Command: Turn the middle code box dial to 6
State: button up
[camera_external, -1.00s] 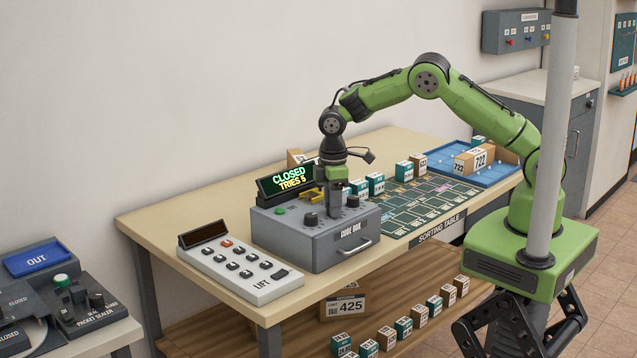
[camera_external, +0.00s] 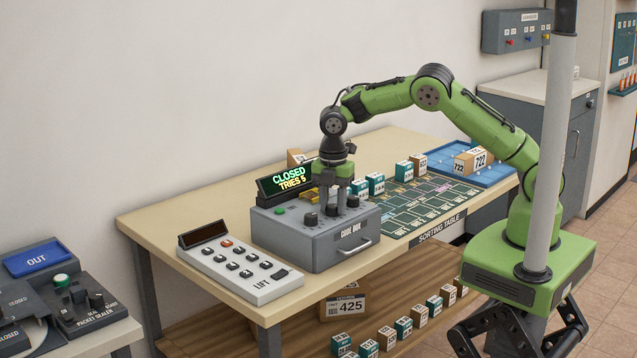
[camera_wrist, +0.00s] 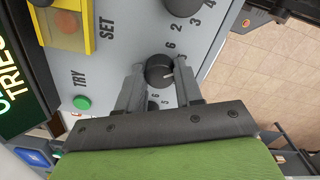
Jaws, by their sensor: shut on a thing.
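The grey code box (camera_external: 300,243) stands on the sorting table, with a display (camera_external: 288,181) reading CLOSED, TRIES 5. My gripper (camera_external: 340,204) points straight down over the box top. In the wrist view its fingers (camera_wrist: 160,85) are shut around the black middle dial (camera_wrist: 158,68). A white pointer mark shows on that dial, toward the right. Digits show nearby, but the fingers hide parts of the scale, so I cannot tell which number it points at. The right dial (camera_wrist: 183,5) is above it. The left dial (camera_external: 311,219) is free in the external view.
A green TRY button (camera_wrist: 82,102) and a yellow frame marked SET (camera_wrist: 72,20) are beside the dials. A LIFT keypad (camera_external: 240,265) lies left of the box. Small labelled boxes (camera_external: 376,183) and a blue tray (camera_external: 495,175) are to the right.

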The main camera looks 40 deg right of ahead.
aim_at(333, 206)
jog(key=n+b, duration=0.2)
jog(key=n, duration=0.2)
jog(key=shift+n, duration=0.3)
jog(key=n+b, duration=0.2)
jog(key=n, duration=0.2)
jog(key=shift+r+n, duration=0.1)
jog(key=shift+n, duration=0.2)
jog(key=o, duration=1)
jog(key=shift+o, duration=0.2)
notch_tip(333, 206, up, 16)
jog(key=p, duration=0.6)
jog(key=shift+f, duration=0.2)
